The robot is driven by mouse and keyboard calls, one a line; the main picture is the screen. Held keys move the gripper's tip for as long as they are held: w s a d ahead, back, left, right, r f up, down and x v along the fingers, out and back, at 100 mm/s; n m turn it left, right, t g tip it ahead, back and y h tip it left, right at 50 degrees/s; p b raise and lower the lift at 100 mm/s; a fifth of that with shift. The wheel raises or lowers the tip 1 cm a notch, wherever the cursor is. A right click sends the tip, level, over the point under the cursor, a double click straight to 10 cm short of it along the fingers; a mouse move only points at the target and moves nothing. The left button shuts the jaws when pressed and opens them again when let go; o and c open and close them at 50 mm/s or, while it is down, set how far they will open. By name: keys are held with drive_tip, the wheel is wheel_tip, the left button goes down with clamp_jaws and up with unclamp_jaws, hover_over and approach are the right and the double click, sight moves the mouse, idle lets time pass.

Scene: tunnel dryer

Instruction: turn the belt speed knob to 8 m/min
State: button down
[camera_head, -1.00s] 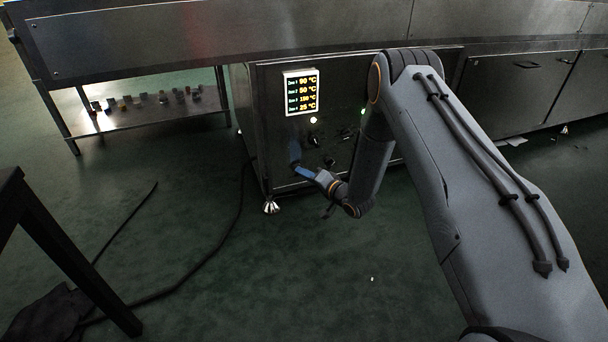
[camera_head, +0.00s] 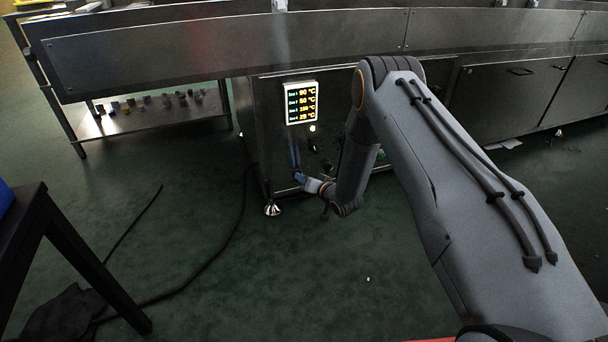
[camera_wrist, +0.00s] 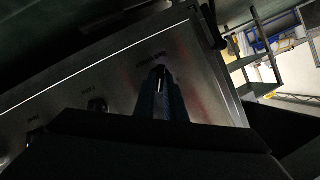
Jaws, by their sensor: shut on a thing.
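In the wrist view my gripper (camera_wrist: 160,100) is shut on a dark knob (camera_wrist: 158,73) on the metal control panel. A pale mark shows on the knob between the fingers. The label above it is too blurred to read, so I cannot tell its setting. In the head view my gripper (camera_head: 298,178) is at the lower left of the panel (camera_head: 270,125), and the held knob is hidden there. A second knob (camera_wrist: 97,104) shows beside it in the wrist view, with another dark knob (camera_wrist: 35,135) farther left.
A lit display (camera_head: 301,102) gives zone temperatures above a glowing lamp (camera_head: 312,128). A low shelf (camera_head: 150,118) with small objects stands at left. A black cable (camera_head: 215,255) lies on the floor, near a dark table (camera_head: 60,225). The floor before the panel is mostly clear.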

drive_tip(key=n+h+p, duration=0.1)
drive_tip(key=n+p, duration=0.1)
drive_tip(key=a+n+t+h+p, duration=0.1)
drive_tip(key=n+h+p, duration=0.2)
drive_tip(key=n, duration=0.2)
drive_tip(key=shift+a+r+h+p, duration=0.1)
drive_tip(key=shift+a+h+p, duration=0.2)
drive_tip(key=shift+h+p, duration=0.1)
idle(0.6)
